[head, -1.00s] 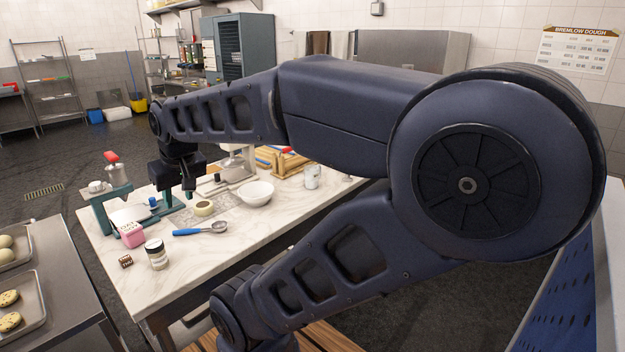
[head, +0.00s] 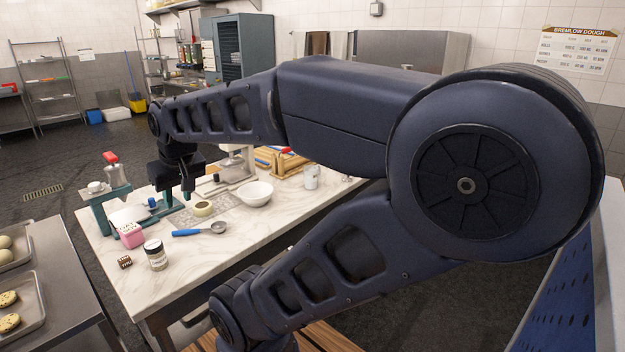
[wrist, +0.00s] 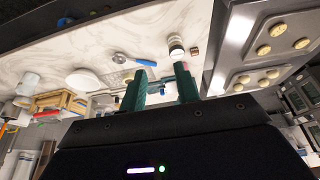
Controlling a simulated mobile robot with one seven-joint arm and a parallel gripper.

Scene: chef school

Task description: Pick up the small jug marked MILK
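A small white jug-like vessel (head: 312,177) stands on the marble worktop, to the right of the white bowl. It looks like the milk jug, but no marking on it is readable. In the wrist view a pale upright vessel (wrist: 28,84) at the far left appears to be the same one. My gripper (head: 178,192) is over the left part of the worktop, well left of the jug. In the wrist view its two green fingers (wrist: 163,86) stand apart with nothing held between them.
Trays of cookies (head: 18,305) lie at left. The worktop's front is mostly clear.

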